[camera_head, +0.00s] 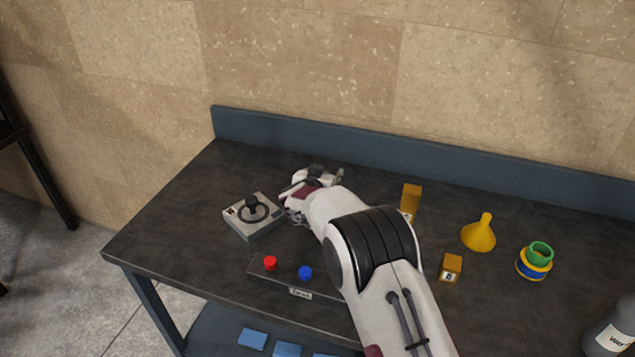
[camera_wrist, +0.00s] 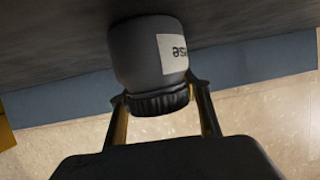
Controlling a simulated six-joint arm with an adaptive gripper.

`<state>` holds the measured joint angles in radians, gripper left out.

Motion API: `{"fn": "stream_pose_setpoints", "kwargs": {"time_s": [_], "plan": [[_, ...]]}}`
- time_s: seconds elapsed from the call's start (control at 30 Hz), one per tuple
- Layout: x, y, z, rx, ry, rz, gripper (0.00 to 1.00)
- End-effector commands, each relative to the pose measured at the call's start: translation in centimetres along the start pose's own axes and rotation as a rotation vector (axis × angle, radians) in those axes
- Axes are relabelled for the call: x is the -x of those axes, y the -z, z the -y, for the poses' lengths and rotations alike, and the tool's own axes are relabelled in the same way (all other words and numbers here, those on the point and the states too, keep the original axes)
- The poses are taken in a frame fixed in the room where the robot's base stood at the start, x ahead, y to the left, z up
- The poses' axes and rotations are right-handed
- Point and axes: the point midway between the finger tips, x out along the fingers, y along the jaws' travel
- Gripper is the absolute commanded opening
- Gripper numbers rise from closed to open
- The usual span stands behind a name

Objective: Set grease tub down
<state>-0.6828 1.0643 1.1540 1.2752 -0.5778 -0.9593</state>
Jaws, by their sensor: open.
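The grease tub (camera_wrist: 140,55) is dark grey with a ribbed black lid and a white label, of which "ase" can be read. In the wrist view the picture is upside down, and the tub's base appears to meet the dark tabletop (camera_wrist: 50,40). My gripper (camera_wrist: 160,97) is open, with one finger on each side of the tub at its lid; whether the fingers touch it is unclear. In the head view my gripper (camera_head: 318,177) is low over the back left of the table, and my arm mostly or wholly hides the tub.
A grey box with a black knob (camera_head: 253,215) stands left of my gripper. A panel with red and blue buttons (camera_head: 288,270) is in front. Two orange blocks (camera_head: 411,198), a yellow funnel (camera_head: 479,235), coloured rings (camera_head: 536,260) and a grey bottle (camera_head: 610,328) stand to the right.

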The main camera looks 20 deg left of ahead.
Motion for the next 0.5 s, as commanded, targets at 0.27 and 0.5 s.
{"fn": "stream_pose_setpoints", "kwargs": {"time_s": [0.27, 0.5], "plan": [[2.2, 0.1, 0.1, 0.001, 0.002, -0.001, 0.47], [4.5, 0.1, 0.1, 0.001, 0.001, -0.001, 0.47]]}}
